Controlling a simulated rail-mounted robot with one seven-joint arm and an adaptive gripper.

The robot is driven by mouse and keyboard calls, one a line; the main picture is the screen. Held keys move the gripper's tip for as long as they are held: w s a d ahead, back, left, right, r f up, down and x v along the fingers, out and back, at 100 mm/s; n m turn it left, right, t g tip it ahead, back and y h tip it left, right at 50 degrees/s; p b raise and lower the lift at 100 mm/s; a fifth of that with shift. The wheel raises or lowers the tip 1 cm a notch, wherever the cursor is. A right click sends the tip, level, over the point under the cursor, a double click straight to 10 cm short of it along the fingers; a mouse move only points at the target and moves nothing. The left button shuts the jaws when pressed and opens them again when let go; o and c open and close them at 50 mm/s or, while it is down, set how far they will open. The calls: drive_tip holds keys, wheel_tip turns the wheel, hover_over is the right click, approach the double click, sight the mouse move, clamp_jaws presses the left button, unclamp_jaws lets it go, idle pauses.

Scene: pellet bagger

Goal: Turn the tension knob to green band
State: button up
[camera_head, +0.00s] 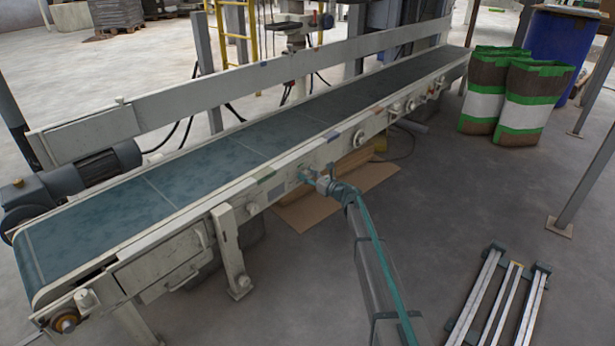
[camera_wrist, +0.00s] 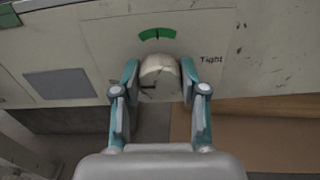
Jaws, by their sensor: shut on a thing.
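The tension knob (camera_wrist: 160,72) is a pale, worn round knob on the conveyor's side panel in the wrist view. The green band (camera_wrist: 157,33) is a short arc just above it, with a small dark mark at its middle. The word "Tight" (camera_wrist: 211,59) is printed to the right of the knob. My gripper (camera_wrist: 159,84) has its two teal fingers on either side of the knob, shut on it. A dark line shows on the knob's lower left; I cannot tell whether it is the pointer. In the head view my gripper (camera_head: 311,178) is at the conveyor's near side and hides the knob.
The conveyor belt (camera_head: 180,170) runs diagonally across the head view. Other knobs (camera_head: 394,108) sit farther along its side rail. A cardboard sheet (camera_head: 325,197) lies on the floor below. Filled bags (camera_head: 530,97) stand at the right. A grey plate (camera_wrist: 60,83) is left of the knob.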

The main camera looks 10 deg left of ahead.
drive_tip(key=shift+r+m+p, duration=0.1)
drive_tip(key=shift+m+p, duration=0.2)
drive_tip(key=shift+p, duration=0.15)
drive_tip(key=m+p, duration=0.3)
drive_tip(key=p, duration=0.1)
drive_tip(key=shift+r, duration=0.15)
drive_tip(key=m+p, duration=0.5)
drive_tip(key=p, duration=0.1)
drive_tip(key=shift+m+p, duration=0.3)
drive_tip(key=shift+m, duration=0.1)
drive_tip(key=m+p, duration=0.3)
drive_tip(key=shift+m+p, duration=0.4)
drive_tip(key=m+p, duration=0.4)
drive_tip(key=shift+d+f, duration=0.1)
drive_tip(key=shift+f, duration=0.25)
drive_tip(key=o, duration=1.1)
drive_tip(key=shift+o, duration=0.2)
